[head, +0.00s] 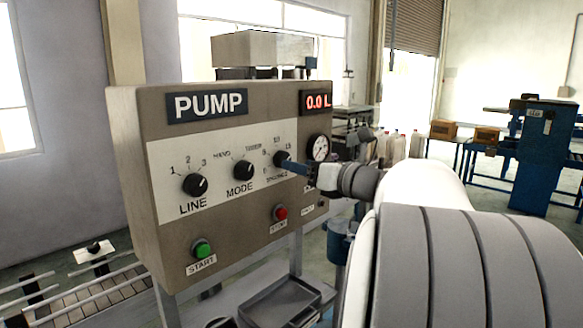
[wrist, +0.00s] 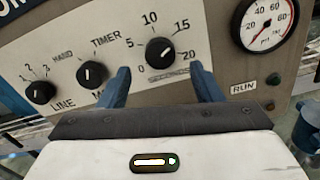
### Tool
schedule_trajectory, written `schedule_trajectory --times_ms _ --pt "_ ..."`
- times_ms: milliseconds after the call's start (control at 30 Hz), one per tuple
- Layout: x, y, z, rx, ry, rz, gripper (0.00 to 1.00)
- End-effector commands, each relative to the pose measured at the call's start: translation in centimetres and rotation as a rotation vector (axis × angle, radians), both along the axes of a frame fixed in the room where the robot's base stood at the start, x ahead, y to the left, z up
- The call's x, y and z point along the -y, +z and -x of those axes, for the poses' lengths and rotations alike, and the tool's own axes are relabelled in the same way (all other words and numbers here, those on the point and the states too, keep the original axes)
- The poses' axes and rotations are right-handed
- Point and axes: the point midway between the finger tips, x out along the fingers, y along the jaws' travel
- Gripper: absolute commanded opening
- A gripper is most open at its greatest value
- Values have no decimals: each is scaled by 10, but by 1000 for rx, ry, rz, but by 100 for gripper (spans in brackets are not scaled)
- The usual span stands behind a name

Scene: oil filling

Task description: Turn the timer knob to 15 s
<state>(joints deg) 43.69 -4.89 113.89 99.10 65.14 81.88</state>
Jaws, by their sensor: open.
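The black timer knob (wrist: 159,51) sits on the pump panel inside a printed scale of 0, 5, 10, 15 and 20. Its pale mark seems to point to the upper right, but I cannot read the exact value. My gripper (wrist: 160,68) is open, its two blue fingers apart below and either side of the knob. I cannot tell whether either finger touches it. In the head view, the knob (head: 282,158) is partly covered by a blue finger of my gripper (head: 294,167), which reaches in from the right.
The LINE knob (head: 195,185) and MODE knob (head: 243,171) are to the left. Below are a green START button (head: 202,249) and a red button (head: 280,212). A pressure gauge (wrist: 265,24) is close on the right. The display (head: 317,102) reads 0.0 L.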

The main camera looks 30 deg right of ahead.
Motion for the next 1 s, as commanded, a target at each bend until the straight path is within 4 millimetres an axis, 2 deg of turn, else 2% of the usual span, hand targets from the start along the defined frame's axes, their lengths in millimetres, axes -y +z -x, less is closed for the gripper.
schedule_trajectory --times_ms 100,233,767,867,967,1000 --pt "6 -2 16 0 -2 0 59" --pt "9 -1 24 -1 -1 -1 59" --pt "7 -1 26 -4 4 6 59" --pt "-9 -12 25 -26 38 72 59" --pt "-48 -38 29 -73 133 254 59" --pt "-68 -54 33 -94 191 361 59"
